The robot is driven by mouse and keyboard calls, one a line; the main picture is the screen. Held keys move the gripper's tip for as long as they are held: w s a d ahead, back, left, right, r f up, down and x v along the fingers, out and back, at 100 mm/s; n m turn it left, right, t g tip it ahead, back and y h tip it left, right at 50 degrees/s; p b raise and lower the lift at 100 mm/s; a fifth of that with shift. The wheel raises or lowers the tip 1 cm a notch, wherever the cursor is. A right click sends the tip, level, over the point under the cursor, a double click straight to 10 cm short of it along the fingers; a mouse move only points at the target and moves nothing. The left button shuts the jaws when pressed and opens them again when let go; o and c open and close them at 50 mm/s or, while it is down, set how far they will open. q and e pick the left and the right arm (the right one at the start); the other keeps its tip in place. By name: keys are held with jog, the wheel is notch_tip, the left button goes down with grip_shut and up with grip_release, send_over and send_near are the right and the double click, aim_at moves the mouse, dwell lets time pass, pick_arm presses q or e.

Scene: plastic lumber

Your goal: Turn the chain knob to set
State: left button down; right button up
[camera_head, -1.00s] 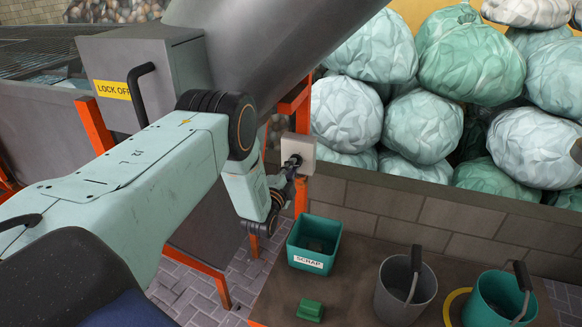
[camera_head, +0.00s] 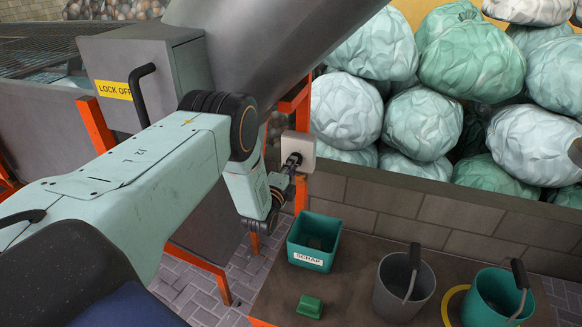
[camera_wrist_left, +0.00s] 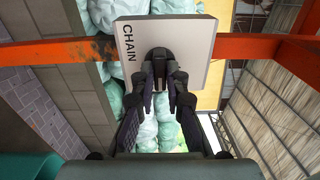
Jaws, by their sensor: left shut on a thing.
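The chain knob (camera_wrist_left: 159,54) is black and sits on a pale grey box (camera_wrist_left: 195,45) marked CHAIN, which fills the upper middle of the left wrist view. In the head view the box (camera_head: 301,148) is fixed to an orange post. My left gripper (camera_head: 290,166) reaches the box from the left and is shut on the knob; its fingertips (camera_wrist_left: 161,74) close around the knob in the wrist view. The fingers partly hide the knob, and I see no set mark in either view. My right gripper is not in view.
A grey cabinet marked LOCK OFF (camera_head: 115,90) with a black handle stands at left. A teal SCRAP bin (camera_head: 308,258), a green block (camera_head: 309,307), a grey bucket (camera_head: 380,290) and a teal bucket (camera_head: 475,312) stand below. Wrapped bales (camera_head: 421,124) are piled behind a low block wall (camera_head: 400,203).

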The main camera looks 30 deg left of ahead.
pick_arm(q)
jog(key=c, duration=1.4)
grip_release()
jog(key=shift+o, duration=0.2)
jog(key=v, duration=1.2)
jog(key=shift+d, duration=0.1)
